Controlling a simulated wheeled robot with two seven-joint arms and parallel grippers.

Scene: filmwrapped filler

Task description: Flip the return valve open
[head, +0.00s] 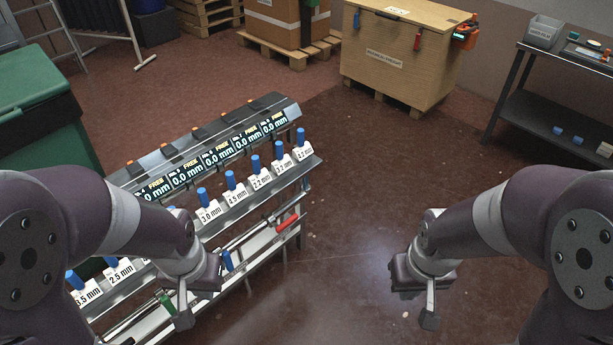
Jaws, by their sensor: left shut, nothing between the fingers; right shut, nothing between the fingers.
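A low pipe run on the front of the gauge stand carries a red lever (287,223) at its right end, a blue lever (227,260) mid-run and a green lever (165,303) at lower left. No readable label tells which is the return valve. My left gripper (184,319) is shut and empty, in front of the stand, close to the green and blue levers in the picture; contact cannot be told. It and its wrist hide part of the pipes. My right gripper (430,319) is shut and empty over bare floor, right of the stand.
The stand (310,165) holds a row of displays (222,143) reading 0.0 mm and several blue-topped gauges (255,164). A green bin (40,125) is at left. A wooden crate (400,60) stands behind, a dark shelf (550,110) at right. Floor between is clear.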

